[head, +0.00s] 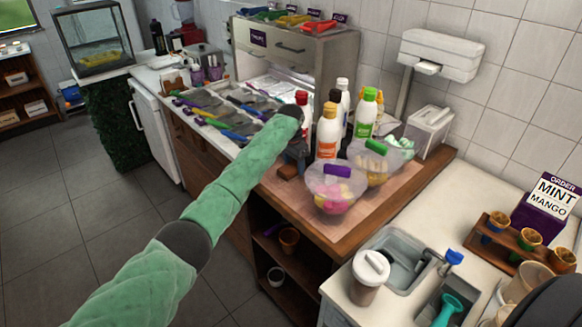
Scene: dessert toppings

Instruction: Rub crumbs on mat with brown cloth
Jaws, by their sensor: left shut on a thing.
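My left gripper (293,162) points down at the left part of the pinkish-brown mat (278,194) on the wooden counter. It is shut on a small brown piece, the brown cloth (287,172), low at the mat. I cannot tell whether the cloth touches the mat. My forearm and wrist hide part of the mat's left side and the gripper's fingers. I cannot make out crumbs on the mat at this size. My right gripper is not in view.
Sauce bottles (327,131) stand just right of the gripper. Clear bowls of toppings (335,187) stand on the mat's right side. A tray of spoons (215,112) lies behind to the left. A sink (400,250) and a lidded cup (370,275) are at front right. The mat's front left is clear.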

